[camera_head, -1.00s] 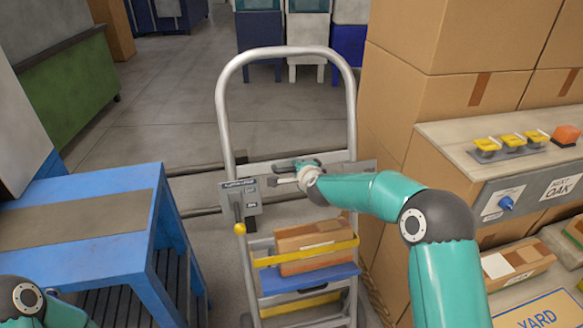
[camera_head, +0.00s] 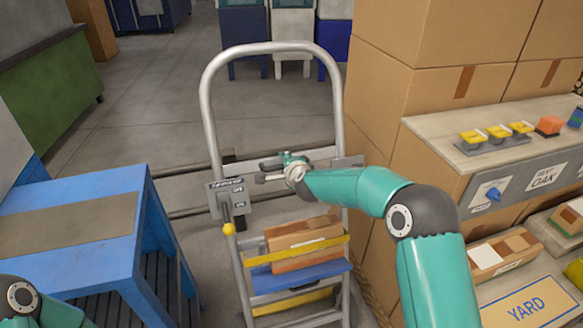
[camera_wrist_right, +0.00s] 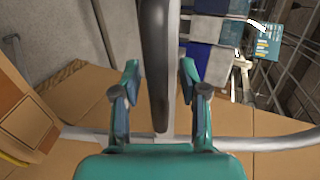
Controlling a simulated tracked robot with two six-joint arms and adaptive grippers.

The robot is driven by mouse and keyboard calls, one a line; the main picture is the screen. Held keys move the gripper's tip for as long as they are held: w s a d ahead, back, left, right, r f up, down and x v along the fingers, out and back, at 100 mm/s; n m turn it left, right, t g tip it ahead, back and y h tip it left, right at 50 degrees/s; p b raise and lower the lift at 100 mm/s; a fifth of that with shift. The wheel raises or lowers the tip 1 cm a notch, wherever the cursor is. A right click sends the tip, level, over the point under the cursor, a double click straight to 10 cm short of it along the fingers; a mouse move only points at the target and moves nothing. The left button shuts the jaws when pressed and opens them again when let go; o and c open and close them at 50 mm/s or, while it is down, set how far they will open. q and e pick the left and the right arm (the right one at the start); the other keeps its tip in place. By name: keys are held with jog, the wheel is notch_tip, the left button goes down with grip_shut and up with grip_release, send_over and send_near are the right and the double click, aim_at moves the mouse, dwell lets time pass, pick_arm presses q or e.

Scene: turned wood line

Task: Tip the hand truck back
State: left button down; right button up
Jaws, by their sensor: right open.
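The hand truck (camera_head: 206,115) is a grey tubular frame with a rounded top loop. It stands in the middle of the head view and looks close to upright. A small grey label plate (camera_head: 231,196) and a yellow-knobbed lever (camera_head: 228,228) are on its left side. A cardboard load (camera_head: 300,240) sits low on it behind a yellow strap. My right gripper (camera_head: 266,172) is at the height of the truck's crossbar. In the right wrist view its fingers (camera_wrist_right: 158,85) are apart, with a dark grey bar between them. Contact with the bar cannot be told. My left gripper is out of view.
A blue table (camera_head: 125,245) stands close on the left. Stacked cartons (camera_head: 390,100) and a shelf (camera_head: 490,150) with yellow-topped items (camera_head: 498,132) crowd the right. Open grey floor (camera_head: 160,100) lies beyond the truck, with a low rail (camera_head: 185,185) across it.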

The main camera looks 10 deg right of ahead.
jog(key=v, duration=1.2)
jog(key=shift+w+d, duration=0.1)
jog(key=s+d+f+n+g+p, duration=0.1)
jog(key=s+f+g+p, duration=0.15)
jog(key=s+f, duration=0.55)
jog(key=s+d+f+n+g+p, duration=0.1)
jog(key=s+f+g, duration=0.2)
jog(key=f, duration=0.9)
jog(key=s+a+f+n+g+y, duration=0.1)
jog(key=s+a+f+n+g, duration=0.1)
jog(key=s, duration=0.6)
jog(key=s+a+f+n+g+y, duration=0.1)
jog(key=s+a+f+n+g, duration=0.1)
jog(key=s+f+n, duration=0.2)
jog(key=s+a+f+n+g+y+p, duration=0.1)
jog(key=s+a+f+n+g, duration=0.1)
jog(key=s+n, duration=0.5)
jog(key=s+f+g, duration=0.1)
jog(key=s, duration=0.5)
jog(key=shift+a, duration=0.2)
